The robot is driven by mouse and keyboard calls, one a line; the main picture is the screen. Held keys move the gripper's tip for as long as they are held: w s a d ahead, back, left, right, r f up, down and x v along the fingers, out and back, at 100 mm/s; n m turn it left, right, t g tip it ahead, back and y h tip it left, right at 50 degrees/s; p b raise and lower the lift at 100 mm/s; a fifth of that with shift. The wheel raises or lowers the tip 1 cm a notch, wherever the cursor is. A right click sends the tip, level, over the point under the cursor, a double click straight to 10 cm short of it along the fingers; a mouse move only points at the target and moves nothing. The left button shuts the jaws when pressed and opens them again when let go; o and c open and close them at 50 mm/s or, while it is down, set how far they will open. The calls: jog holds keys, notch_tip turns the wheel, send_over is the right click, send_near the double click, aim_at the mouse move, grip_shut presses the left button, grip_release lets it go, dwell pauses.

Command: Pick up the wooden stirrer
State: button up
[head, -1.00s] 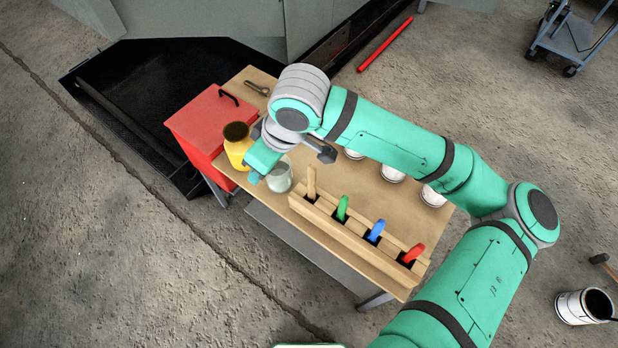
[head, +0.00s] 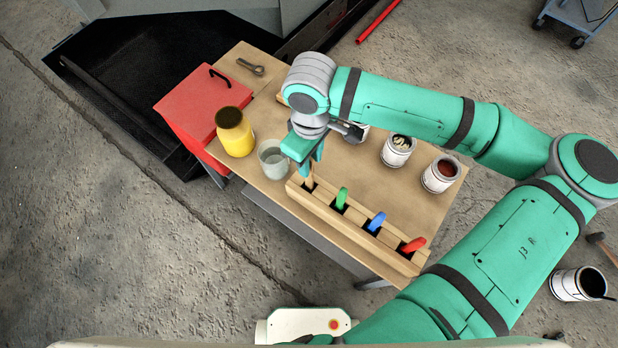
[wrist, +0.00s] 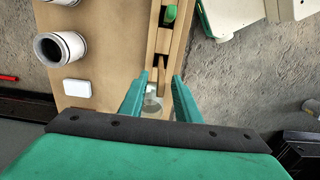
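The wooden stirrer (head: 309,183) stands in the leftmost slot of a wooden rack (head: 345,229), its upper part largely hidden by my gripper (head: 313,163). In the wrist view my gripper (wrist: 162,78) is open, with its two green fingers apart. The stirrer (wrist: 162,64) shows there as a pale wooden piece in the rack slot, in line with the gap between the fingertips. I cannot tell whether the fingers are level with it or touch it.
Green (head: 341,198), blue (head: 376,222) and red (head: 414,245) handles stand in the other slots. A glass jar (head: 273,160) and a yellow jar (head: 235,133) are left of the gripper. Cans (head: 440,175) stand behind the rack. A red box (head: 200,105) is at the table's left end.

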send_over(309, 180)
notch_tip(309, 180, down, 5)
jog(key=shift+w, duration=0.25)
jog(key=shift+c, duration=0.3)
grip_shut()
jog(key=shift+r, duration=0.15)
